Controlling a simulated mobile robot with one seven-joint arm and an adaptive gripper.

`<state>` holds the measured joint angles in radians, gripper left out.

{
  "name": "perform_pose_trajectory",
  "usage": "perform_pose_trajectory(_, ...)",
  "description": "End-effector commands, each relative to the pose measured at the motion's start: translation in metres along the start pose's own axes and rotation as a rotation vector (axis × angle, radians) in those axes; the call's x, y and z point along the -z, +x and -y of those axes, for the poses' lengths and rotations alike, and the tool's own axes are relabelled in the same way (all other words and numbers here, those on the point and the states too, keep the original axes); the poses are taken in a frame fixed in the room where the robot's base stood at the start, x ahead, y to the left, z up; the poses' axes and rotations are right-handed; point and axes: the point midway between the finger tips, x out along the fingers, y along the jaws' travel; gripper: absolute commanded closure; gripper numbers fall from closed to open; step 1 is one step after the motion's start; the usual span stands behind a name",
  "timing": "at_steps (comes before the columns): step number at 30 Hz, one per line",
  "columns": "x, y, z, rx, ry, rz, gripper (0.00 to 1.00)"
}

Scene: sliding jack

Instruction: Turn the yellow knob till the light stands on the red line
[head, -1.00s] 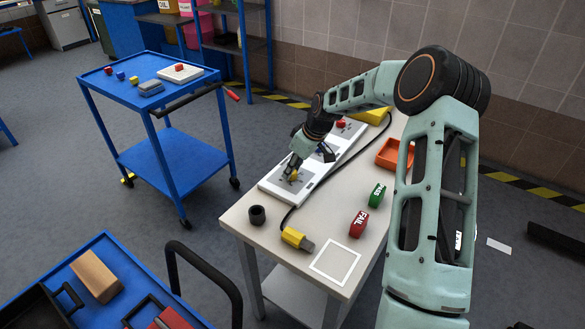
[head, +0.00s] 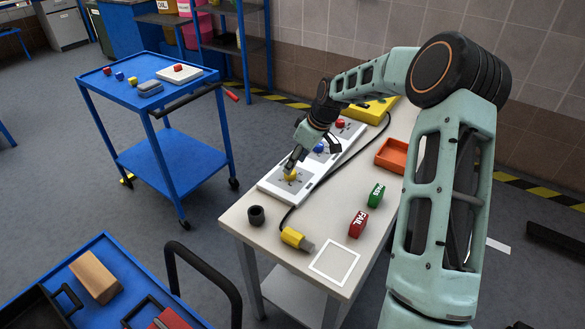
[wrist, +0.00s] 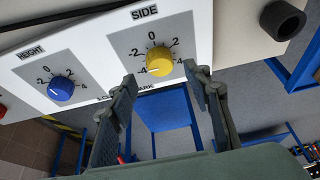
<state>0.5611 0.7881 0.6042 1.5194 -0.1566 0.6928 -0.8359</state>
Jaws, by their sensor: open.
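The yellow knob (wrist: 159,62) sits on the panel square labelled SIDE, inside a dial scale from -4 to 4. It also shows in the head view (head: 291,177) at the near end of the white control panel (head: 309,189). My gripper (wrist: 161,73) is open, with one fingertip on each side of the yellow knob in the wrist view. A gap shows between each finger and the knob. In the head view my gripper (head: 291,167) is right over the knob. I cannot make out the light or the red line in either view.
A blue knob (wrist: 61,89) labelled HEIGHT is beside the yellow one, and a red knob (head: 340,123) is farther along. A black cable (head: 318,187) runs by the panel to a yellow plug (head: 295,238). A black ring (head: 256,215) stands near the table corner.

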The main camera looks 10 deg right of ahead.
Motion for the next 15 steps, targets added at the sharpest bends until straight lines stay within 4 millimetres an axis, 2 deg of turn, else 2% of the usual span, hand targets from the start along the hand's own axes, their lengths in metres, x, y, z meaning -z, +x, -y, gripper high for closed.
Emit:
perform_pose_trajectory(1,-0.001,-0.013,-0.001,-0.004,0.002,0.0,0.55)
perform_pose_trajectory(6,-0.001,-0.048,-0.001,-0.002,0.001,0.0,0.55)
perform_pose_trajectory(10,-0.001,-0.067,-0.001,-0.001,0.001,0.001,0.55)
perform_pose_trajectory(15,0.0,-0.077,0.001,0.001,0.0,0.001,0.55)
